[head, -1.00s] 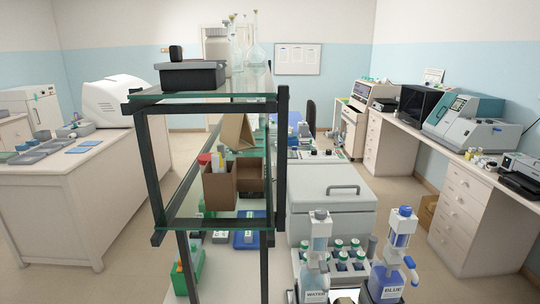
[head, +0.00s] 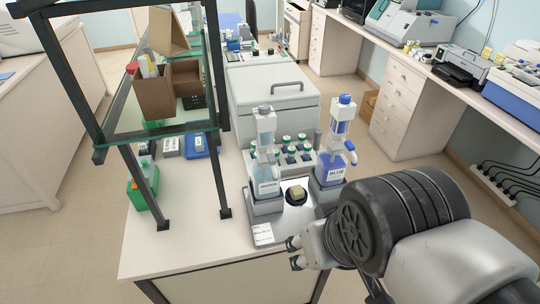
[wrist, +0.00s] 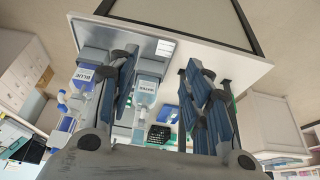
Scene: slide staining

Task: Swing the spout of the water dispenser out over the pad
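The water dispenser (head: 266,178), a clear bottle with a grey-topped pump and a WATER label, stands on the left of a grey base on the bench. A small pale nozzle part (head: 254,148) shows at its pump; I cannot tell surely which way the spout points. A small tan pad (head: 297,192) sits on a dark round piece on a light plate, between it and the blue dispenser (head: 331,168). My gripper (head: 294,252) is in front of and below the plate, apart from both bottles. In the wrist view my gripper (wrist: 163,65) is open and empty, the water dispenser (wrist: 147,88) beyond it.
Green-capped bottles (head: 290,152) stand in a rack behind the dispensers. A glass shelf unit (head: 160,138) with dark posts rises at left. A lidded grey machine (head: 275,98) stands behind. The bench's front left (head: 175,245) is clear.

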